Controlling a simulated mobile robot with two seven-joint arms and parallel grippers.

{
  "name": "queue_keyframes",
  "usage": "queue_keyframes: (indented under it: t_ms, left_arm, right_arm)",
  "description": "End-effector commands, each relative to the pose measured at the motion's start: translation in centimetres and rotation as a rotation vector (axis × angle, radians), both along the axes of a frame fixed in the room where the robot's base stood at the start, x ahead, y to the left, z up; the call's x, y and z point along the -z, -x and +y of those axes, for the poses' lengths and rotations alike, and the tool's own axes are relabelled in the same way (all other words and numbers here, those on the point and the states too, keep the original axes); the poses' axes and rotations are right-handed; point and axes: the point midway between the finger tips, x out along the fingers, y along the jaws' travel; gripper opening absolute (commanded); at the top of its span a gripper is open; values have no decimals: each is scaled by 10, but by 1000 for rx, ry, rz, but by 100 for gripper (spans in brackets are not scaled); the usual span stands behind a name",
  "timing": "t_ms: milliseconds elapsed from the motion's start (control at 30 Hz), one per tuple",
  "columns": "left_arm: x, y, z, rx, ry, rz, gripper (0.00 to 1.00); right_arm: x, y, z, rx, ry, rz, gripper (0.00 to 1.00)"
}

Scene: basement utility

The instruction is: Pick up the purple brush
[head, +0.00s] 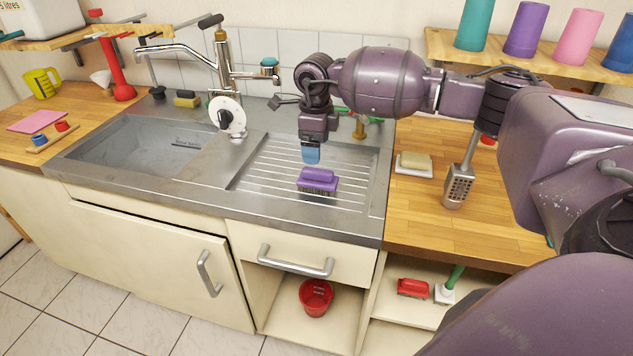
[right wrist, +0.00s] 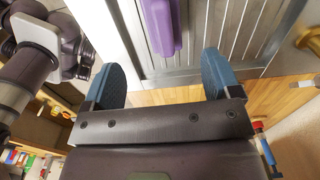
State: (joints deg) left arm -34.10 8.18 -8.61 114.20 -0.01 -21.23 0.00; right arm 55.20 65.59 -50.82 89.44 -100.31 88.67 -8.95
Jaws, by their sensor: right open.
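The purple brush (head: 318,178) lies on the ribbed steel drainboard (head: 262,178), bristles down and purple back up. My right gripper (head: 311,153) is above and just behind it, its blue fingers pointing down. In the right wrist view the two blue fingers (right wrist: 162,76) are spread wide with nothing between them. The brush (right wrist: 163,24) shows there beyond the fingertips, roughly in line with the gap, cut by the top edge. I cannot tell the exact height between fingertips and brush. My left gripper does not show.
The sink basin (head: 140,146) and faucet (head: 222,75) stand left of the drainboard. A shelf (head: 560,62) with several cups hangs behind my right arm.

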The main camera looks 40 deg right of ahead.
Motion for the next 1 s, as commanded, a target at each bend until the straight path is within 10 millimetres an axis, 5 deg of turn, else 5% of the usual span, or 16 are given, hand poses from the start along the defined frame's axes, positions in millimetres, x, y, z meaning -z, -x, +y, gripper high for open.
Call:
queue_keyframes:
  t_ms: [300, 1000]
  left_arm:
    - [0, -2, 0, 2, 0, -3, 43]
    - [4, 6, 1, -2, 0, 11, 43]
  right_arm:
    - [45, 0, 1, -1, -4, 3, 83]
    - [103, -1, -6, -1, -6, 0, 83]
